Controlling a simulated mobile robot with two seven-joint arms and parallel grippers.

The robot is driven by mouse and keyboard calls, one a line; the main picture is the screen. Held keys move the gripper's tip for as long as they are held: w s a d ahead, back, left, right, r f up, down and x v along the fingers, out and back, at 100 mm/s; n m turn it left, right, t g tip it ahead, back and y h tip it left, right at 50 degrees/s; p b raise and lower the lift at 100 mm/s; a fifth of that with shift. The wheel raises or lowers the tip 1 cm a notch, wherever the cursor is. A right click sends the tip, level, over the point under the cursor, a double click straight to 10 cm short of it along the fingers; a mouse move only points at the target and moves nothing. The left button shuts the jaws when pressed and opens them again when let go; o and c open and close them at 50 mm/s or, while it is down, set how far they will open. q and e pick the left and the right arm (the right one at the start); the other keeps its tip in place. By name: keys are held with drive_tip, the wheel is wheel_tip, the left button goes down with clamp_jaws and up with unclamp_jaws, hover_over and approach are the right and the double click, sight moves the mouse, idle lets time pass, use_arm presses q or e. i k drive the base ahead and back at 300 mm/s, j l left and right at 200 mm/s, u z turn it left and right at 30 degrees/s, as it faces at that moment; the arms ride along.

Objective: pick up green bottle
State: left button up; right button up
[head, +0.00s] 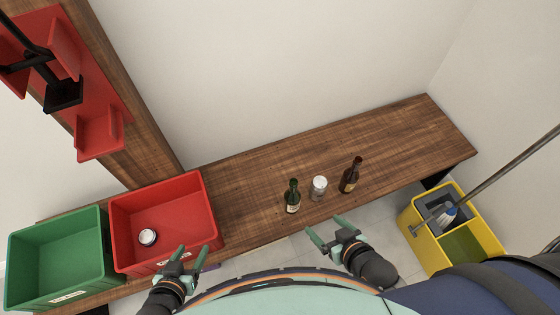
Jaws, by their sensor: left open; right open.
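A green bottle (292,197) with a pale label stands upright on the wooden bench (250,165), left of a silver can. My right gripper (324,230) is open and empty, below and to the right of the bottle in the picture, apart from it. My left gripper (187,258) is open and empty, by the lower right corner of the red bin and well left of the bottle.
A silver can (319,187) and a brown bottle (351,175) stand right of the green bottle. A red bin (190,188) holding a can (148,237) and a green bin (55,226) stand at left. A yellow mop bucket (482,222) stands at right. The bench's right end is clear.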

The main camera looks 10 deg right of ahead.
sight(292, 196)
drive_tip(key=z, duration=0.55)
drive_tip(key=u, duration=0.55)
drive_tip(key=k+j+u, duration=0.5)
drive_tip(key=j+u, duration=0.15)
drive_tip(key=k+j, duration=0.15)
drive_tip(key=j, duration=0.2)
drive_tip(key=k+j+u, duration=0.1)
drive_tip(key=j, duration=0.25)
drive_tip(key=k+j, duration=0.25)
drive_tip(key=k+j+u, duration=0.1)
drive_tip(key=j, duration=0.35)
drive_tip(key=z, duration=1.7)
